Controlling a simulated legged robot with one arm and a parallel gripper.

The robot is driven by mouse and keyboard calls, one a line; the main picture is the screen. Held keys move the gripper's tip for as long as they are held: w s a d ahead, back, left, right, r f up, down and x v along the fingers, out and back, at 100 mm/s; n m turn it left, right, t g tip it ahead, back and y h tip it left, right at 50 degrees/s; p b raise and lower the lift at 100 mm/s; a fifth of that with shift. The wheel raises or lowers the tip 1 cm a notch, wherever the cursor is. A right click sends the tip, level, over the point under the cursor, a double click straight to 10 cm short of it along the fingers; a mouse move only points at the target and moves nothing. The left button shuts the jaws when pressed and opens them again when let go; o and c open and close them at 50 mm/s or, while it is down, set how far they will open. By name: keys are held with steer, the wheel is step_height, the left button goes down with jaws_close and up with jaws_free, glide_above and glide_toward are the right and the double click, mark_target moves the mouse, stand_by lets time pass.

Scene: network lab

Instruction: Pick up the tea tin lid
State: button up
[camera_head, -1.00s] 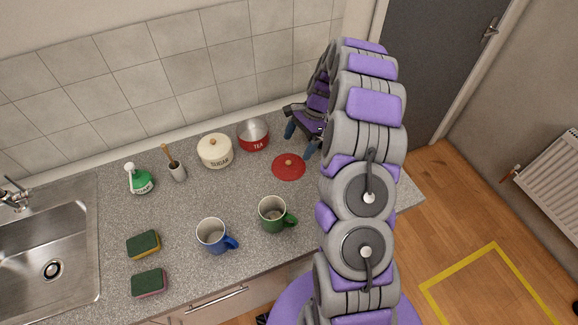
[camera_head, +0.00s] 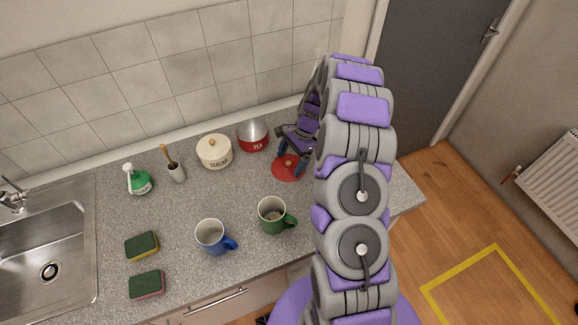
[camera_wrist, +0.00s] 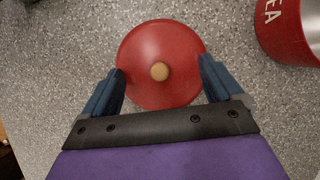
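The tea tin lid (camera_head: 289,173) is a red disc with a small wooden knob, lying flat on the grey speckled worktop. My gripper (camera_head: 291,165) is over it, partly hiding it in the head view. In the wrist view the lid (camera_wrist: 160,50) and its knob (camera_wrist: 159,72) lie between the two blue fingers of my gripper (camera_wrist: 161,85), which are wide apart with nothing held. I cannot tell whether the fingertips touch the lid. The open red tea tin (camera_head: 253,136) stands just behind and left of the lid; part of it shows in the wrist view (camera_wrist: 287,30).
The cream sugar tin (camera_head: 214,151) stands left of the tea tin. A green mug (camera_head: 272,216) and a blue mug (camera_head: 211,238) stand nearer the front. Two sponges (camera_head: 141,246), a green bottle (camera_head: 139,181) and a brush holder (camera_head: 176,171) are further left, by the sink (camera_head: 45,245).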

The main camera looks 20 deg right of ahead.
steer(key=shift+s+a+f, duration=0.1)
steer(key=shift+s+a, duration=0.05)
steer(key=c, duration=0.9)
